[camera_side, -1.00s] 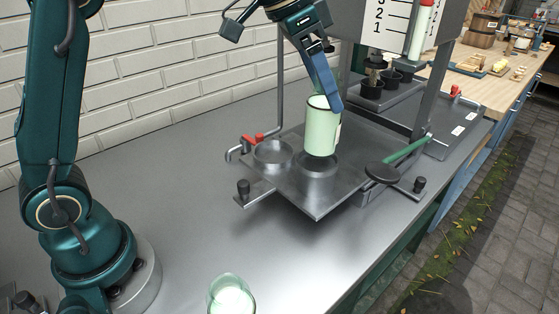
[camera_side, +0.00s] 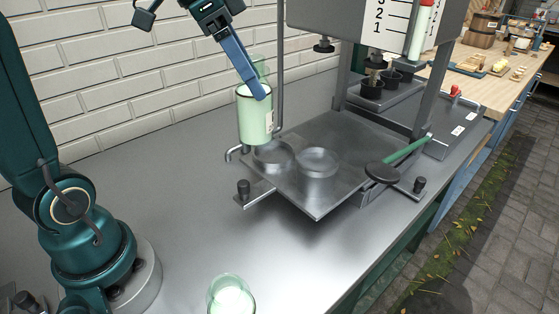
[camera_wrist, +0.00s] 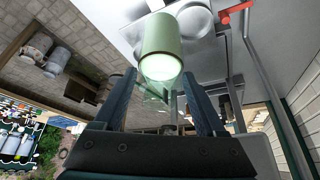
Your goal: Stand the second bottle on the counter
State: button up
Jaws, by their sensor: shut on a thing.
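A glass bottle of pale green liquid (camera_side: 254,120) hangs upright in my gripper (camera_side: 262,90), above the left side of the metal plate (camera_side: 315,206) and clear of it. My gripper is shut on the upper part of the bottle. In the wrist view the bottle (camera_wrist: 160,48) sits between the fingers of my gripper (camera_wrist: 160,88). Another bottle with pale green liquid (camera_side: 231,298) stands on the grey counter (camera_side: 190,225) at the front; its lower part is cut off by the picture edge.
The plate has two round seats (camera_side: 317,160), both without a bottle. A filling machine (camera_side: 375,22) with nozzles stands behind it, with a green lever (camera_side: 405,151) at right. Black knobs (camera_side: 243,187) stick up beside the plate. The counter between my base and the plate is clear.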

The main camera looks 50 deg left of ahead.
jog(key=s+d+f+m+g, duration=0.4)
jog(key=d+f+m, duration=0.2)
jog(key=m, duration=0.4)
jog(key=s+d+f+m+g+h, duration=0.1)
jog(key=s+d+f+m+g, duration=0.3)
jog(key=d+f+m, duration=0.3)
jog(key=shift+d+m, duration=1.05)
jog(key=shift+m, duration=0.85)
jog(key=shift+s+f, duration=0.15)
jog(key=shift+f, duration=0.55)
jog(key=shift+f, duration=0.15)
jog(key=shift+f, duration=0.3)
jog(key=shift+f, duration=0.35)
